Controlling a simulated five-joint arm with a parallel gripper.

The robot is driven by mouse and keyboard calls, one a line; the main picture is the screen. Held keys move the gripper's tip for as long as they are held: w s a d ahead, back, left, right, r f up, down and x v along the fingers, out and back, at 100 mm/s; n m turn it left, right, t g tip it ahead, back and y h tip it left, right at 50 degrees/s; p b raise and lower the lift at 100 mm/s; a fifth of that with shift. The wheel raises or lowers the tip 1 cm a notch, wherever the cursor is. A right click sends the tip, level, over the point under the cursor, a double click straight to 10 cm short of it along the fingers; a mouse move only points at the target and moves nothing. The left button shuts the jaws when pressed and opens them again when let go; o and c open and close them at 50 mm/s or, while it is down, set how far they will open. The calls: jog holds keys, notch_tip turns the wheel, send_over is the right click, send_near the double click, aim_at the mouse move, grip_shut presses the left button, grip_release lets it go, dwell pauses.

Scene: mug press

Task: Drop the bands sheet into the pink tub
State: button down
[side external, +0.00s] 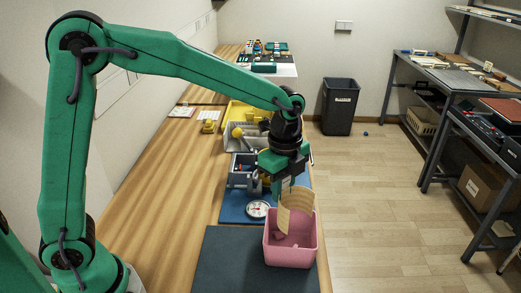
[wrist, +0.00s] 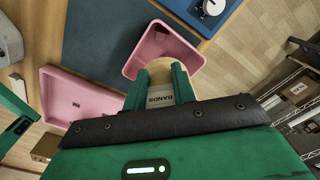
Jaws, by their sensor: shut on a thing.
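The bands sheet is a tan, curved sheet (side external: 297,200) in the side view. In the wrist view its pale end reads "BANDS" (wrist: 160,97). My gripper (side external: 284,186) is shut on it, with the green fingers (wrist: 159,88) on both sides of the labelled end. The pink tub (side external: 290,249) stands open at the front right of the bench, below my gripper. The sheet hangs over the tub, and its lower edge appears to reach into the opening. In the wrist view the tub (wrist: 146,48) lies beyond the fingertips, partly covered by the sheet.
A dark mat (side external: 225,268) lies left of the tub. Another pink container (wrist: 75,98) shows left in the wrist view.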

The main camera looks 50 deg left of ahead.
jog(key=shift+f, duration=3.7)
jog(key=c, duration=0.7)
grip_release()
jog(key=shift+o, duration=1.2)
jog(key=shift+r, duration=3)
